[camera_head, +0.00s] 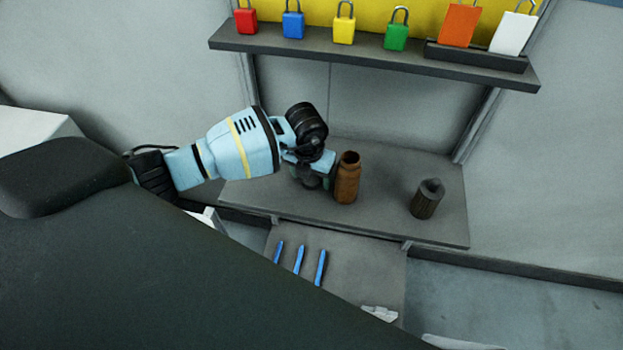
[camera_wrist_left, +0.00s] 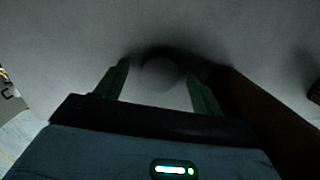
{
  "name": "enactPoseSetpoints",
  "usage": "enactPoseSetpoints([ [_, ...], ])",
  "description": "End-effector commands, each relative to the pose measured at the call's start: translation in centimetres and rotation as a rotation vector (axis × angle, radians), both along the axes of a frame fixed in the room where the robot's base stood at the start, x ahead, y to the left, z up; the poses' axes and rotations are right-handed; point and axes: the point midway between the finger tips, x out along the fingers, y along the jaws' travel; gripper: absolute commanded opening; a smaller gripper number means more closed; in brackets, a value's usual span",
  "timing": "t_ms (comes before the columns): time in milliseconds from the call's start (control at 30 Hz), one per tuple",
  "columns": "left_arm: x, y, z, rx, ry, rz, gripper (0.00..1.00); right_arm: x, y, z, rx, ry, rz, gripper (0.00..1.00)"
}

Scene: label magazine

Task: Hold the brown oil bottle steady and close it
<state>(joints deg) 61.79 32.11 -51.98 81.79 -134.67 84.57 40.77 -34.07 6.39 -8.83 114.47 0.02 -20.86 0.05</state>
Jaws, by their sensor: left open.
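The brown oil bottle (camera_head: 347,180) stands upright on the grey shelf with its mouth open and no cap on it. My left gripper (camera_head: 314,178) is just left of the bottle, low over the shelf, with its fingers apart. In the left wrist view, a round grey thing (camera_wrist_left: 160,73), perhaps the cap, shows between the open fingers of the left gripper (camera_wrist_left: 158,85); I cannot tell whether they touch it. The bottle (camera_wrist_left: 262,112) is a dark brown shape outside the right finger there. My right gripper is in neither view.
A dark ridged cylinder (camera_head: 427,200) stands on the shelf (camera_head: 385,220) right of the bottle. Several coloured padlocks and tags line an upper ledge (camera_head: 370,62). Blue tools (camera_head: 299,260) lie on a lower panel. The shelf between bottle and cylinder is clear.

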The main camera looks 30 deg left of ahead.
Motion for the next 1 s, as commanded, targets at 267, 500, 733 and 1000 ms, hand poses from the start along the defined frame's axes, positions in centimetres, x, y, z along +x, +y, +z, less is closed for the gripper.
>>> enactPoseSetpoints([
  [267, -0.02, -0.01, 0.06, 0.000, 0.000, 0.000, 0.64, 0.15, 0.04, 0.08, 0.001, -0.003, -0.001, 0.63],
  [500, -0.02, 0.00, 0.06, 0.000, 0.000, 0.000, 0.33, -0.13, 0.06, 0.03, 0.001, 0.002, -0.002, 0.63],
  [733, -0.02, 0.00, 0.07, 0.000, 0.000, 0.000, 0.20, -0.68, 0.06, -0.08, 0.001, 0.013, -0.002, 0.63],
  [1000, 0.01, 0.02, 0.79, 0.000, 0.000, 0.000, 0.20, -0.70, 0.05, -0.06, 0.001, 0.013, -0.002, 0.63],
])
